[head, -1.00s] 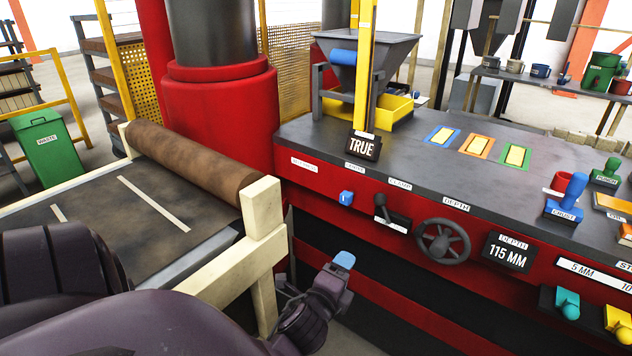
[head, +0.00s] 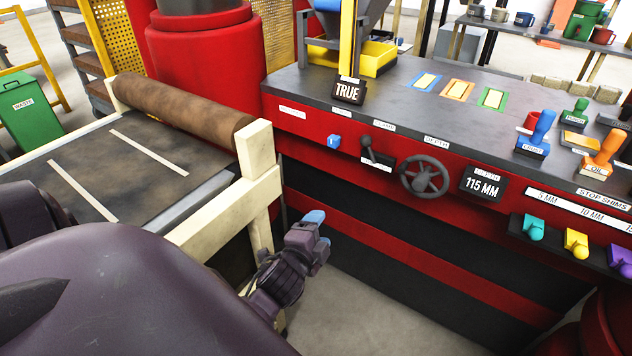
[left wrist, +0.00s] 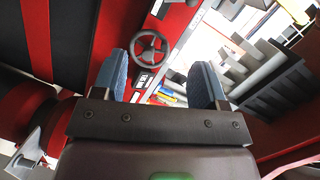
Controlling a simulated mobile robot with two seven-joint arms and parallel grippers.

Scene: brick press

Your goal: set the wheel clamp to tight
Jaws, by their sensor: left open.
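The clamp lever (head: 368,150) is a short dark handle on the red front of the press, under a small label strip. Its handle stands up from a dark plate with a white strip, tilted a little left. The dark handwheel (head: 425,177) is just right of it, and shows in the left wrist view (left wrist: 149,47). My left gripper (head: 316,220) is below and left of the lever, apart from it. In the left wrist view its two blue-grey fingers (left wrist: 158,70) are spread with nothing between them. My right gripper is not in view.
A blue knob (head: 334,141) is left of the lever. The depth display (head: 482,186) reads 115 MM, and a sign (head: 348,90) reads TRUE. A wooden-framed table with a brown roller (head: 180,114) stands close at the left. Floor is open before the press.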

